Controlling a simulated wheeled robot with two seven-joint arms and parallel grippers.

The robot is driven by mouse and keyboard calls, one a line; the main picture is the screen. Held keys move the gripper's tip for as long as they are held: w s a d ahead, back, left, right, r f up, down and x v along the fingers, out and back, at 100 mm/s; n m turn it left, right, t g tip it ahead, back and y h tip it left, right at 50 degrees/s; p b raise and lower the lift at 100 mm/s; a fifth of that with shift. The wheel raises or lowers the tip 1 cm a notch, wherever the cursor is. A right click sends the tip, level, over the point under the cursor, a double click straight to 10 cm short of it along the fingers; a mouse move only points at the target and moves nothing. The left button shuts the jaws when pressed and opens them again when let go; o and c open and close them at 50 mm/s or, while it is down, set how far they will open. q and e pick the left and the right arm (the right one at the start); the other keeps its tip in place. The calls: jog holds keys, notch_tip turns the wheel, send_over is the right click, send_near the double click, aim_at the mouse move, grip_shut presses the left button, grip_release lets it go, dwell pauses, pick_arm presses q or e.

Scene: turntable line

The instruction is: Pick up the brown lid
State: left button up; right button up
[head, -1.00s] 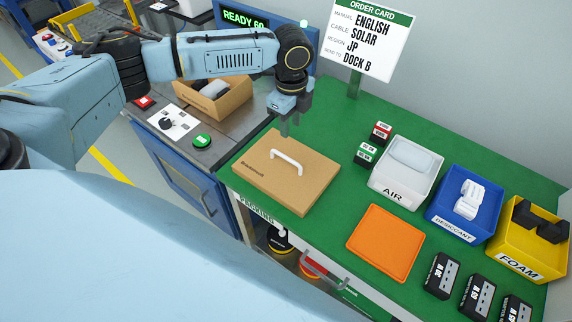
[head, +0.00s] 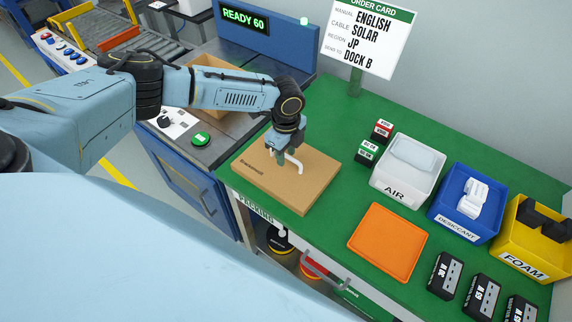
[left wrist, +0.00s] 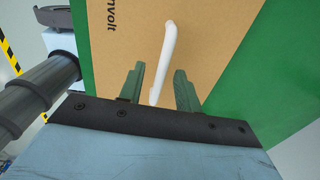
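The brown lid (head: 290,192) lies flat on the green table and carries a white bar handle (head: 294,162). In the left wrist view the lid (left wrist: 120,52) fills the middle, with its handle (left wrist: 166,58) running up from between the fingers. My left gripper (head: 277,160) points down over the lid, at the handle. In the left wrist view its two green fingers (left wrist: 160,88) are apart, one on each side of the handle's near end, with gaps showing. Part of the handle is hidden behind the gripper in the head view. My right gripper is not in view.
An orange tray (head: 387,244) lies right of the lid. White AIR (head: 400,193), blue DESICCANT (head: 447,225) and yellow FOAM (head: 525,262) bins stand farther right. Small labelled boxes (head: 367,153) stand behind. An open carton (head: 205,62) sits left, partly behind my arm.

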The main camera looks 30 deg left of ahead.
pick_arm(q)
jog(key=shift+f, duration=0.2)
grip_shut()
jog(key=shift+r, duration=0.1)
